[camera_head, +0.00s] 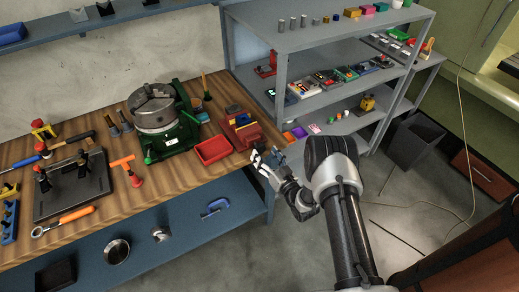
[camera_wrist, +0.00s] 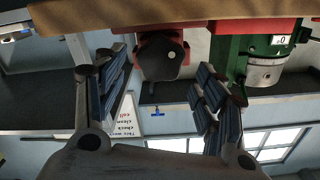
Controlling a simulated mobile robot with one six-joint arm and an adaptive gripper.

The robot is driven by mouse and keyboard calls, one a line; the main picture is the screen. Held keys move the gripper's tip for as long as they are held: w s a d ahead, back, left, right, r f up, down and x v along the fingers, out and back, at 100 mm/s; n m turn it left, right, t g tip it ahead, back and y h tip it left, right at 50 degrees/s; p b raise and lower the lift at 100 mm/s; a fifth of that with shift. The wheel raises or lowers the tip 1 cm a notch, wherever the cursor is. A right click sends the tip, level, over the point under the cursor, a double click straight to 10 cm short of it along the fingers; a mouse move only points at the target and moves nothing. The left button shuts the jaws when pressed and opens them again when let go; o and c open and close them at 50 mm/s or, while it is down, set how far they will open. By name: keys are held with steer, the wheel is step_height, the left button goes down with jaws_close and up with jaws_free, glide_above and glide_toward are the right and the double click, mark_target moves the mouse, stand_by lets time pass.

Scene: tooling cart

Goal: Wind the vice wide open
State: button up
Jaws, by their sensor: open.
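The red vice (camera_head: 241,131) sits at the right end of the wooden bench, near its front edge. My gripper (camera_head: 260,163) is just in front of it and to its right, off the bench edge, with its fingers apart. In the wrist view, which is upside down, the red vice (camera_wrist: 144,47) lies between my open fingers (camera_wrist: 162,75), with a dark rounded part facing the camera. Nothing is held between the fingers, and I see no contact with the vice. The vice's jaw gap and handle are too small or hidden to make out.
A green machine with a round chuck (camera_head: 155,108) stands left of the vice, also seen in the wrist view (camera_wrist: 265,62). A red tray (camera_head: 213,150) lies beside the vice. A grey shelf unit (camera_head: 281,85) stands to the right. The floor in front of the bench looks open.

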mark_target(261, 150)
steer(key=x, duration=0.5)
steer(key=shift+b, duration=0.3)
steer(key=shift+s, duration=0.1)
steer(key=c, duration=1.1)
